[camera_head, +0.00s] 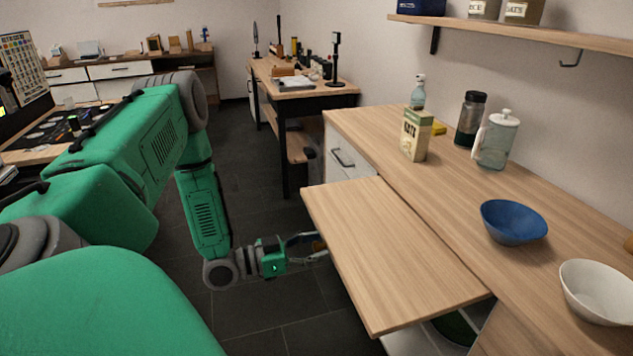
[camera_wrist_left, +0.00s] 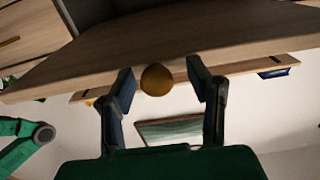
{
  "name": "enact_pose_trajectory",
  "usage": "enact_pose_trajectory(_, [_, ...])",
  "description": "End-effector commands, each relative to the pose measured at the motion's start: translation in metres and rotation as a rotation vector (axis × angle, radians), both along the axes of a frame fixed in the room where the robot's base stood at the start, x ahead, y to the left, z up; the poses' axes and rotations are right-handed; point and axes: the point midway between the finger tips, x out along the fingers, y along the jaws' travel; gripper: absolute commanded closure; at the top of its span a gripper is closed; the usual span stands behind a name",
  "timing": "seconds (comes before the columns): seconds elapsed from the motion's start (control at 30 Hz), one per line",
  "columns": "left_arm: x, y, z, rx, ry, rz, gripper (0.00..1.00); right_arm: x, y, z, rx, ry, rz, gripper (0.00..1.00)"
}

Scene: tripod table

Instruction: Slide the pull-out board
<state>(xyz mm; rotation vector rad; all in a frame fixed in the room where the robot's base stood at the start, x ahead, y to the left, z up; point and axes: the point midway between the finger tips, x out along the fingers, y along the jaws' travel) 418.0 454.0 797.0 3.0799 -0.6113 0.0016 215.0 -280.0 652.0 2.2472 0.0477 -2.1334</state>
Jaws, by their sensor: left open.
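The pull-out board (camera_head: 395,255) is a light wooden panel that sticks out to the left from under the counter in the head view. Its underside and edge show in the left wrist view (camera_wrist_left: 215,32). A round brass-coloured knob (camera_wrist_left: 156,79) on the board sits between the fingertips of my left gripper (camera_wrist_left: 160,82), with a gap on each side. In the head view my left gripper (camera_head: 318,244) is at the board's left edge, fingers apart. My right gripper is not in view.
The counter (camera_head: 460,190) holds a carton (camera_head: 416,135), a glass press (camera_head: 496,139), a dark jar (camera_head: 470,118), a spray bottle (camera_head: 418,92), a blue bowl (camera_head: 513,222) and a white bowl (camera_head: 597,291). Open floor (camera_head: 275,310) lies left of the board.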

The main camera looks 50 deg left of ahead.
Motion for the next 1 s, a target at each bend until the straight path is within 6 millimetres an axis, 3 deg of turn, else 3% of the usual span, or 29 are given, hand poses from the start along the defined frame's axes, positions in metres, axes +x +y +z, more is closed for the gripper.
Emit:
enact_pose_trajectory(0.6, [-0.098,0.044,-0.003,-0.002,0.002,0.003,0.54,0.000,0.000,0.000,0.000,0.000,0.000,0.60])
enact_pose_trajectory(1.0, [-0.108,0.048,-0.003,-0.002,0.001,0.002,0.54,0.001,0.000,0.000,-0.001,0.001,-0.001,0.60])
